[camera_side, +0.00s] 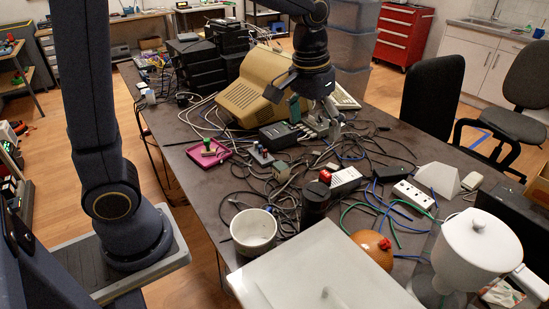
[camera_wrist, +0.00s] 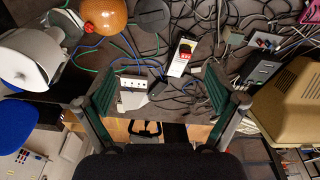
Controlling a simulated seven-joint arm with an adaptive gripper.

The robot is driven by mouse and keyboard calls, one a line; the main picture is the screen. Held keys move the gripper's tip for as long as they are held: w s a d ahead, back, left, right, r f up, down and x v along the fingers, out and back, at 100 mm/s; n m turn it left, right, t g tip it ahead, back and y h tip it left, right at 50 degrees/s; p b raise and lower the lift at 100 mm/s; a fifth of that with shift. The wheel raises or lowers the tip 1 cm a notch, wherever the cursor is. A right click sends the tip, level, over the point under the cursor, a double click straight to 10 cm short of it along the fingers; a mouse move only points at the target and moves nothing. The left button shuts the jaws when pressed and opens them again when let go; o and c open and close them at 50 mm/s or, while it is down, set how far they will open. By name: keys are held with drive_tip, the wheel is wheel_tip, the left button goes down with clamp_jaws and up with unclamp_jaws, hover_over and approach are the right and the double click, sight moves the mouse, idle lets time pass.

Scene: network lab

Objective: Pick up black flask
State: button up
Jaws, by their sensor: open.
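The black flask (camera_side: 315,206) stands upright among cables on the dark table, just right of the white pot in the side view. In the wrist view, the dark round top (camera_wrist: 152,14) at the upper edge appears to be the flask seen from above. My gripper (camera_side: 326,124) is farther back over the table, near the beige monitor and apart from the flask. In the wrist view, my gripper's (camera_wrist: 160,88) two green-padded fingers are spread wide with nothing held between them. The flask lies beyond the fingertips there, and its lower body is hidden.
A white power strip (camera_side: 413,196) lies to the right. The beige monitor (camera_side: 250,98) is behind. Loose cables cover much of the table.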

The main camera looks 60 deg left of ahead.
drive_tip(key=g, duration=0.1)
hover_over(315, 191)
wheel_tip(315, 191, down, 5)
drive_tip(key=shift+g, duration=0.3)
wheel_tip(315, 191, down, 12)
drive_tip(key=f, duration=0.5)
drive_tip(key=shift+w+d+f, duration=0.1)
drive_tip(key=shift+w+f, duration=0.1)
drive_tip(key=shift+f, duration=0.1)
drive_tip(key=c, duration=1.7)
